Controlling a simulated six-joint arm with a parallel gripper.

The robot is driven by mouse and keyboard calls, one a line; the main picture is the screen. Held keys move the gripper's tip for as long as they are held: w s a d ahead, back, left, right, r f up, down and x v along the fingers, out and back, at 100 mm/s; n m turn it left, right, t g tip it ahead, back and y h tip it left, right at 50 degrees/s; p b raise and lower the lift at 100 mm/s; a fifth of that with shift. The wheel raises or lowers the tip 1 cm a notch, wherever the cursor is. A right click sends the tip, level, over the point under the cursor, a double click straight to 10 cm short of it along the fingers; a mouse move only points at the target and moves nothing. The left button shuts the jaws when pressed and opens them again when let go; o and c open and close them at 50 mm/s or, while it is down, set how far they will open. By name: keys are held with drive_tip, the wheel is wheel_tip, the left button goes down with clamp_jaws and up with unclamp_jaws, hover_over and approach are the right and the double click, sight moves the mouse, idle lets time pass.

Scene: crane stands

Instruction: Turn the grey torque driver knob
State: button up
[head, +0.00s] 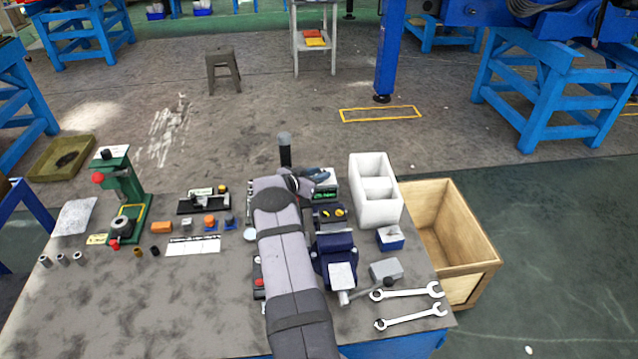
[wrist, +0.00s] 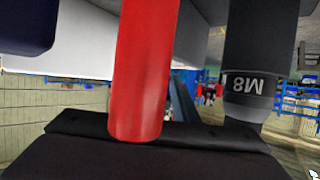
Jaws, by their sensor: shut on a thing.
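In the wrist view, a dark grey cylinder (wrist: 262,55) with an upside-down M8 marking is the grey torque driver knob, as far as I can tell. Its lower end goes behind the black edge of my gripper (wrist: 165,130). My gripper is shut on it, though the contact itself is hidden. A red cylinder (wrist: 145,65) stands to the left of it, close in front of the same black edge. In the head view my arm covers the gripper and the knob. A small green stand (head: 326,190) shows just right of the arm's end.
A green press (head: 122,195) and small parts are on the left. The bench's front left is mostly clear. A wooden crate (head: 478,272) stands beside the bench.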

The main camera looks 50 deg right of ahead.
drive_tip(key=shift+d+r, duration=0.1)
drive_tip(key=shift+r, duration=0.2)
drive_tip(key=o, duration=1)
drive_tip(key=shift+f, duration=0.15)
drive_tip(key=shift+a+b, duration=0.3)
drive_tip(key=shift+a, duration=0.15)
drive_tip(key=shift+r+b+v, duration=0.2)
drive_tip(key=shift+b+v, duration=0.3)
drive_tip(key=shift+v, duration=2.8)
drive_tip(key=shift+w+d, duration=0.1)
